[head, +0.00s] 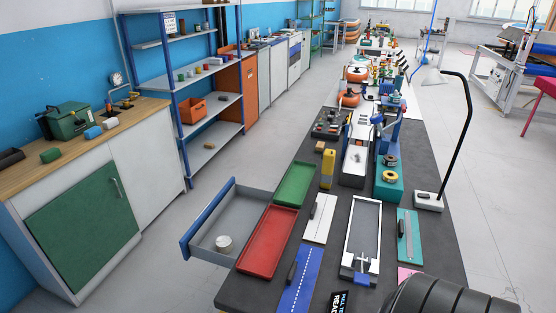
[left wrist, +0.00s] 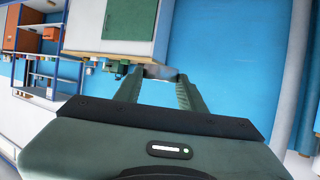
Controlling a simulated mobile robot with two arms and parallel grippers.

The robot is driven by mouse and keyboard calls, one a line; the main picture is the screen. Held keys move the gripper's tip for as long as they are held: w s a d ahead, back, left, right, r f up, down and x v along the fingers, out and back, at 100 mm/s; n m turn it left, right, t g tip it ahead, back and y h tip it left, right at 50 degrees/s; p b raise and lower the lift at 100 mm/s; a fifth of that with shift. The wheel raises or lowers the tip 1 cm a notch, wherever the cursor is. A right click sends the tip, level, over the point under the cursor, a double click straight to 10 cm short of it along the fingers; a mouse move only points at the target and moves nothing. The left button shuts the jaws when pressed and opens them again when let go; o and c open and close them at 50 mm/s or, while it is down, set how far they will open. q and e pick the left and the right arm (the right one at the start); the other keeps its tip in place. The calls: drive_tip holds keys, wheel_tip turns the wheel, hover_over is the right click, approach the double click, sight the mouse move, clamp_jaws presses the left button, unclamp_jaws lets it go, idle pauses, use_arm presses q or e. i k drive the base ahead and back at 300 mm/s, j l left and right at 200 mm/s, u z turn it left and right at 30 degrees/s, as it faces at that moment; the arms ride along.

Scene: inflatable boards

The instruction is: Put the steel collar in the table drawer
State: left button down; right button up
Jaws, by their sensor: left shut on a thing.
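The table drawer (head: 207,238) is pulled open at the left side of the dark table in the head view. A pale, round, short thing (head: 223,243) lies inside it; I cannot tell exactly what it is. In the left wrist view my left gripper (left wrist: 157,80) is shut on a grey metallic thing, the steel collar (left wrist: 159,72). The collar shows between the fingertips and is partly hidden by them. The left gripper does not show in the head view, so its place relative to the drawer is not clear. My right gripper is in neither view.
A red tray (head: 270,243) and a green tray (head: 296,184) lie on the table beside the drawer. A bench (head: 150,109) with a green door and a blue-framed shelf (head: 216,134) stand left. Floor between them is mostly clear.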

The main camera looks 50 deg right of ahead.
sight(255, 211)
drive_tip(key=i+z, duration=0.2)
drive_tip(key=z, duration=0.25)
drive_tip(key=i+z, duration=0.2)
drive_tip(key=z, duration=0.3)
drive_tip(key=i+j+z, duration=0.2)
drive_tip(key=z, duration=0.25)
drive_tip(key=i+j+z, duration=0.15)
drive_tip(key=z, duration=0.3)
drive_tip(key=i+j+z, duration=0.1)
drive_tip(key=j+z, duration=0.2)
drive_tip(key=z, duration=0.2)
drive_tip(key=i+j+z, duration=0.2)
drive_tip(key=j+z, duration=0.15)
